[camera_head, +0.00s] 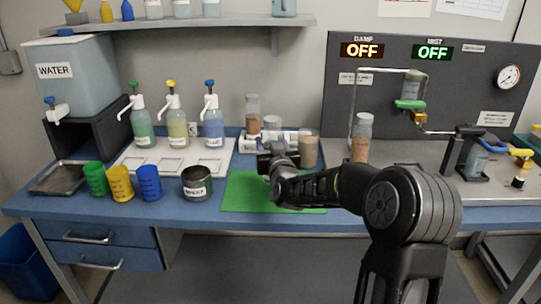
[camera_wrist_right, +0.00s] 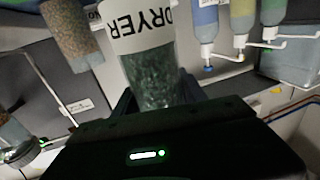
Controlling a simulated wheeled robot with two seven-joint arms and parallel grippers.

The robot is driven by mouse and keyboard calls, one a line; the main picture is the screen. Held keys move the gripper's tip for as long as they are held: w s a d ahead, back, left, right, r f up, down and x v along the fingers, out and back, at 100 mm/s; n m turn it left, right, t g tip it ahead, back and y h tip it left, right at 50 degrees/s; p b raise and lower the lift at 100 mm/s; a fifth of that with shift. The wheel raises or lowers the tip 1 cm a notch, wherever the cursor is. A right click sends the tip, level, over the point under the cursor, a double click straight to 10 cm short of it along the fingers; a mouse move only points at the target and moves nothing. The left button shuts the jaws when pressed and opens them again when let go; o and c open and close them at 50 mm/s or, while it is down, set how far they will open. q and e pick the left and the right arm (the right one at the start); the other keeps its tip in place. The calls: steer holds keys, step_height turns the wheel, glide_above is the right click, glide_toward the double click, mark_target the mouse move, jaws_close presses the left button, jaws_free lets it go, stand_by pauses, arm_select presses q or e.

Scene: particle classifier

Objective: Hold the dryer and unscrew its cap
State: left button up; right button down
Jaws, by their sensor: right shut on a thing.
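The dryer (camera_wrist_right: 148,62) is a clear cylinder with dark green granules and a white band lettered "DRYER" in the right wrist view. My right gripper (camera_wrist_right: 158,98) is shut on it, with a dark finger on each side. In the head view my right gripper (camera_head: 277,158) is above the back of the green mat (camera_head: 245,190), in front of the white rack. There it covers most of the dryer, and I cannot make out its cap. The wrist view is turned over: the pump bottles hang pump-down. My left gripper is not in view.
A brown-filled jar (camera_head: 308,150) stands just right of my right gripper; more jars are behind. Pump bottles (camera_head: 177,125) stand on a white tray to the left. Coloured cups (camera_head: 121,183) and a dark labelled cup (camera_head: 197,183) stand near the front. The green mat's front is clear.

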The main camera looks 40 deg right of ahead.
steer(key=shift+f, duration=1.8)
steer(key=shift+f+b, duration=0.15)
steer(key=shift+b, duration=0.15)
steer(key=c, duration=0.6)
jaws_free()
steer(key=shift+c, duration=0.2)
steer(key=v, duration=1.2)
steer(key=shift+b, duration=0.3)
